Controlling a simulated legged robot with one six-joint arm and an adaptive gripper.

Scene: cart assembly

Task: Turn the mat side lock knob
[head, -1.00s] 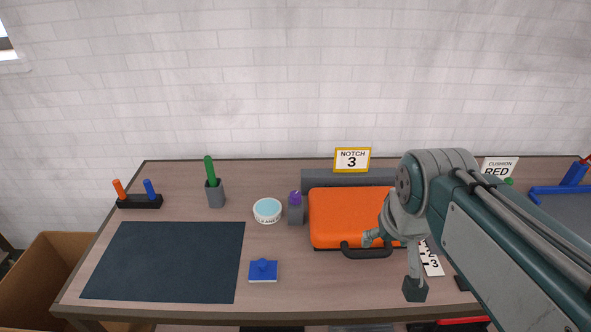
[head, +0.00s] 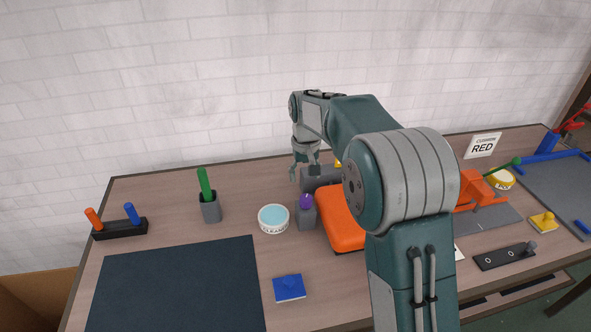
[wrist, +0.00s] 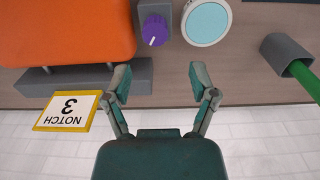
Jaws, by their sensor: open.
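The purple knob (head: 306,200) sits on a small grey block (head: 306,217) at the left side of the orange cushion (head: 340,222). In the wrist view the knob (wrist: 155,31) has a white pointer line on its top and shows between and beyond my fingers. My gripper (head: 305,174) is open and empty, above the back part of the table, behind the knob and apart from it. In the wrist view its two fingers (wrist: 158,80) are spread wide. My arm hides part of the cushion and the grey bar behind it.
A round tub with a pale blue top (head: 273,218) stands close left of the knob. A grey cup with a green rod (head: 210,208) is further left. A dark mat (head: 175,285) and blue block (head: 289,288) lie in front. The "NOTCH 3" sign (wrist: 67,111) stands behind the grey bar.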

